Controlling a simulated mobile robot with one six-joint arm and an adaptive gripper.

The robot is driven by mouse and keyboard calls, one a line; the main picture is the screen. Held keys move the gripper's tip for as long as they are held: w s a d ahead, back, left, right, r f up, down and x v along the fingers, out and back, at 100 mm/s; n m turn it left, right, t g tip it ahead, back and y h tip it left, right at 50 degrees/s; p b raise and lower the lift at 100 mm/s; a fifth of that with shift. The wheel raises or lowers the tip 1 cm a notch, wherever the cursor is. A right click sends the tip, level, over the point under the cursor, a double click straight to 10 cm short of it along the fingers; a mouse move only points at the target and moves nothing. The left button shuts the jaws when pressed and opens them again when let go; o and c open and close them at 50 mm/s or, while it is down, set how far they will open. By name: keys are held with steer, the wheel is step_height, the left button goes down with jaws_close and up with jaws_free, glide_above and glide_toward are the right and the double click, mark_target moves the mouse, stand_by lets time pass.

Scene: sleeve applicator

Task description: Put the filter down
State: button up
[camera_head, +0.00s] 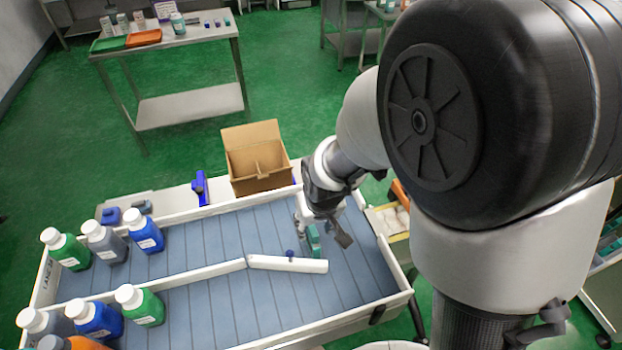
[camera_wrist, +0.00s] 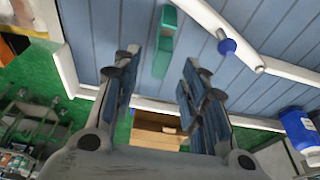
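A small teal-green piece (camera_head: 313,240) shows on the blue-grey slatted bed (camera_head: 215,245) beside my gripper; it looks like the only candidate for the filter, but I cannot tell for sure. In the wrist view the teal piece (camera_wrist: 164,42) lies on the slats just beyond the gap between my fingers. My gripper (camera_head: 322,228) is low over the right part of the bed. In the wrist view the fingers of my gripper (camera_wrist: 158,62) are spread apart with nothing held between them.
A white guide bar (camera_head: 288,264) with a blue knob (camera_head: 290,254) lies across the bed in front of the gripper. Several bottles (camera_head: 145,235) stand at the left. An open cardboard box (camera_head: 257,160) stands behind the bed's raised white rim (camera_head: 210,211). The middle slats are clear.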

mark_target(313, 229)
steer(key=x, duration=0.3)
steer(key=shift+f+b, duration=0.1)
steer(key=shift+b, duration=0.25)
steer(key=b+x, duration=0.2)
steer(key=x, duration=0.3)
steer(key=shift+s+f, duration=0.15)
steer(key=shift+f, duration=0.05)
steer(key=shift+r, duration=0.1)
steer(key=shift+c, duration=0.4)
jaws_close()
